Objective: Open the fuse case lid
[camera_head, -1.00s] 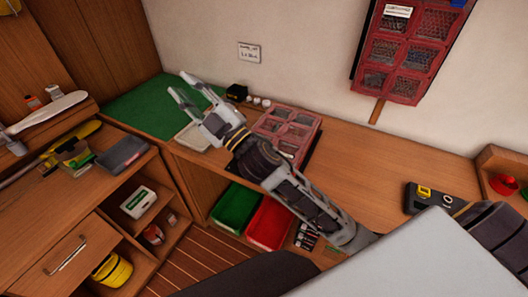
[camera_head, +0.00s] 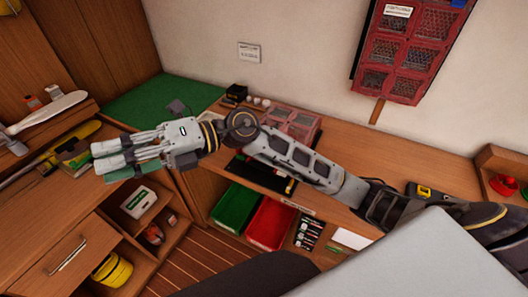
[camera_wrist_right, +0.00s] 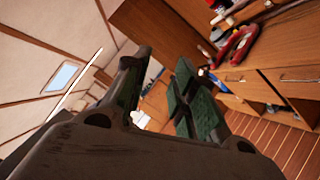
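My right gripper (camera_head: 97,160) reaches across to the left bench in the head view. Its fingers are spread apart with nothing visible between them; their green pads show in the right wrist view (camera_wrist_right: 165,100). No thing is clearly marked as the fuse case. A red case with clear compartments (camera_head: 300,124), partly behind my right arm, lies on the back workbench and looks shut. The flat dark grey case on the left bench is hidden behind my right gripper. My left gripper is not in view.
A red compartment rack (camera_head: 408,45) hangs on the wall. Green (camera_head: 234,207) and red (camera_head: 270,223) bins stand under the workbench. A green mat (camera_head: 165,100) lies in the back corner. A yellow tape measure (camera_head: 424,192) lies at the right.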

